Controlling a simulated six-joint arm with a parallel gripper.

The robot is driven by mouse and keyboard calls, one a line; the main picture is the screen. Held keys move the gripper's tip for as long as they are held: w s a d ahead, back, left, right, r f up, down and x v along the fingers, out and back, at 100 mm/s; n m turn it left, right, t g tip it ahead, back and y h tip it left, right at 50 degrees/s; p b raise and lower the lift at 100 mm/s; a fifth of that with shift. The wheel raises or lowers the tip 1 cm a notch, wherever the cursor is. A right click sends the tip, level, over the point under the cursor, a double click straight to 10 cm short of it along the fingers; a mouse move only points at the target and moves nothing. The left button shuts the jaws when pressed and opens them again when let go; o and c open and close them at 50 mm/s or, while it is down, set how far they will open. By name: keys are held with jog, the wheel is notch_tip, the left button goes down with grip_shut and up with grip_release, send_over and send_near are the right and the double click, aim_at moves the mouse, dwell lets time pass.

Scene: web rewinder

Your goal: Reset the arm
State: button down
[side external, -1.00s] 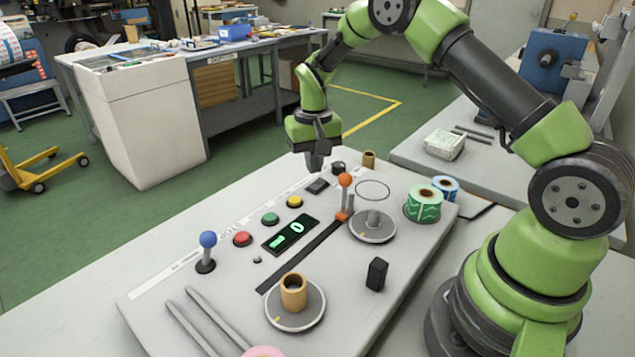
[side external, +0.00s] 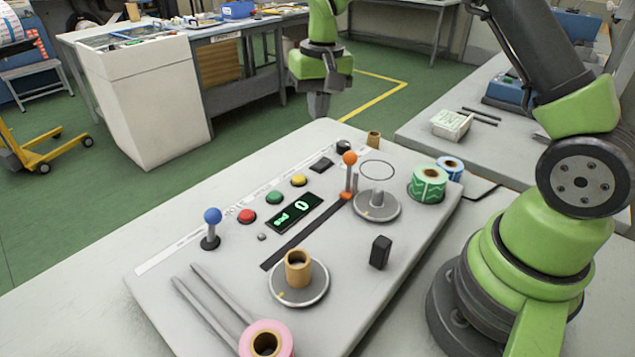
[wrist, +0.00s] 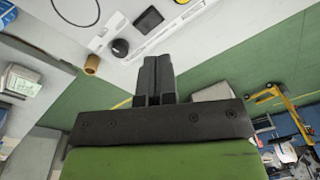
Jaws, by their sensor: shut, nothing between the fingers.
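My gripper (side external: 318,104) hangs past the far edge of the grey panel in the side view, pointing down, shut and empty. In the wrist view its dark fingers (wrist: 154,78) are together with nothing between them. The panel (side external: 215,290) carries a blue-knobbed lever (side external: 212,217), an orange-knobbed lever (side external: 350,160), red (side external: 246,216), green (side external: 274,198) and yellow (side external: 299,180) buttons, and a lit green display (side external: 294,213). A brown core (side external: 298,268) stands on the near round spindle plate (side external: 313,292). The far spindle plate (side external: 378,208) has no roll on it.
A green label roll (side external: 429,184) and a blue one (side external: 450,167) stand at the panel's right edge. A pink roll (side external: 267,343) lies at the front. A black block (side external: 380,252) stands upright on the panel. A small brown core (side external: 374,139) is near the far corner.

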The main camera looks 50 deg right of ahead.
jog(key=s+a+r+n+t, duration=0.1)
jog(key=s+a+r+t, duration=0.4)
jog(key=s+r, duration=0.7)
jog(key=s+a+r+t+y, duration=0.1)
jog(key=s+a+y, duration=0.1)
jog(key=s, duration=0.9)
jog(key=shift+a+r+n, duration=0.4)
jog(key=shift+a, duration=0.45)
